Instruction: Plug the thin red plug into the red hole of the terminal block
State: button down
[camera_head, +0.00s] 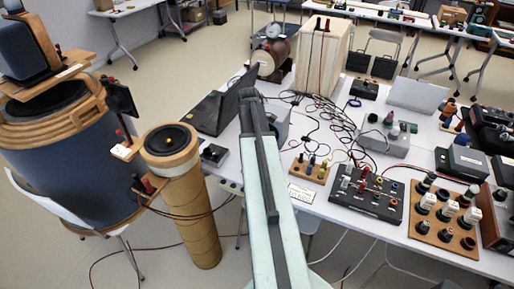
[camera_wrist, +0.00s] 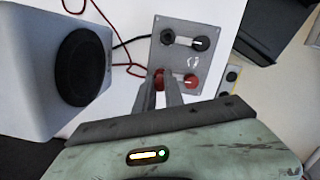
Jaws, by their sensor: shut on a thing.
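In the wrist view, my gripper (camera_wrist: 160,76) is shut, its fingers over the lower left of a grey terminal block (camera_wrist: 181,58). A small red piece (camera_wrist: 162,77), which looks like the thin red plug, shows between the fingertips. I cannot tell whether its tip is in the red hole, since the fingers cover that spot. A thicker red plug or knob (camera_wrist: 190,83) sits at the block's lower right. A black socket (camera_wrist: 167,36) and a black plug or knob (camera_wrist: 200,43) are at its upper end. In the head view, the gripper and block cannot be made out behind my arm.
A white speaker box (camera_wrist: 96,82) with a black cone stands left of the block. A red wire (camera_wrist: 124,67) and a black cable (camera_wrist: 133,40) run between them. In the head view, a laptop (camera_head: 222,108) and tangled cables (camera_head: 335,130) flank my arm.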

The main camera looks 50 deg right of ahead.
jog(key=shift+f+b, duration=0.45)
jog(key=shift+f, duration=0.1)
jog(key=c, duration=1.3)
grip_release()
jog(key=shift+c, duration=0.2)
jog(key=shift+r, duration=0.1)
notch_tip(320, 180, up, 8)
jog(key=p, duration=0.7)
jog(key=shift+f+p, duration=0.25)
jog(key=shift+p, duration=0.1)
jog(key=shift+f, duration=0.1)
